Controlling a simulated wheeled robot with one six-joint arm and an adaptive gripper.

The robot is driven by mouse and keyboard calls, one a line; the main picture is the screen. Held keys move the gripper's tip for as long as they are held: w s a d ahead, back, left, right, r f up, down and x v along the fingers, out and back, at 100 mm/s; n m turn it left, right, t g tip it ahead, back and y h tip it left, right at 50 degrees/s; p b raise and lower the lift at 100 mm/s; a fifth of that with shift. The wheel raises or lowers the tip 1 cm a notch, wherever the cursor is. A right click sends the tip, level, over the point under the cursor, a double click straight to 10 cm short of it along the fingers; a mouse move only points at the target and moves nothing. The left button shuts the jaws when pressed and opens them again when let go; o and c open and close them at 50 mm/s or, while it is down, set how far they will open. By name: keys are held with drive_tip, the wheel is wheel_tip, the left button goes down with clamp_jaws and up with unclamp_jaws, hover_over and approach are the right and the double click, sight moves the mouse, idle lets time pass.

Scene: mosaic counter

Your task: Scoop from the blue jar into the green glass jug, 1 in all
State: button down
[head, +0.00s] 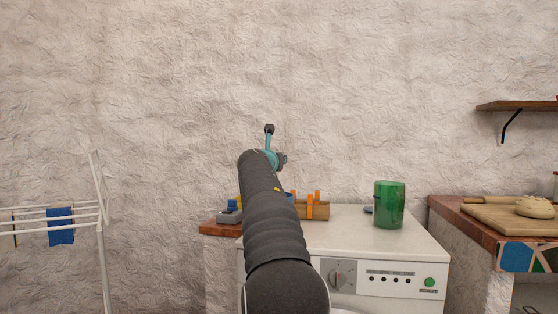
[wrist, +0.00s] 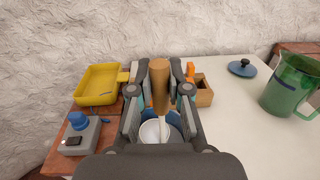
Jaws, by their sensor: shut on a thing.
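My gripper (wrist: 157,72) is shut on the wooden handle of a scoop (wrist: 159,88). The scoop's pale bowl (wrist: 149,131) shows below, between the fingers. The blue jar (wrist: 176,120) is under the gripper, partly hidden by it and the scoop. The bowl overlaps the jar's mouth; I cannot tell how deep it sits or whether it holds anything. The green glass jug (wrist: 290,86) stands to the right with its handle at the right; it is also on the white machine top in the head view (head: 389,206).
A blue lid (wrist: 242,68) lies left of the jug. A wooden box (wrist: 204,92) with orange-handled things is right of the gripper. A yellow pan (wrist: 98,84) and a grey device with a blue knob (wrist: 82,131) are left. The white top before the jug is clear.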

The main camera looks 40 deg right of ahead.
drive_tip(key=shift+r+p, duration=0.85)
drive_tip(key=shift+r, duration=2.15)
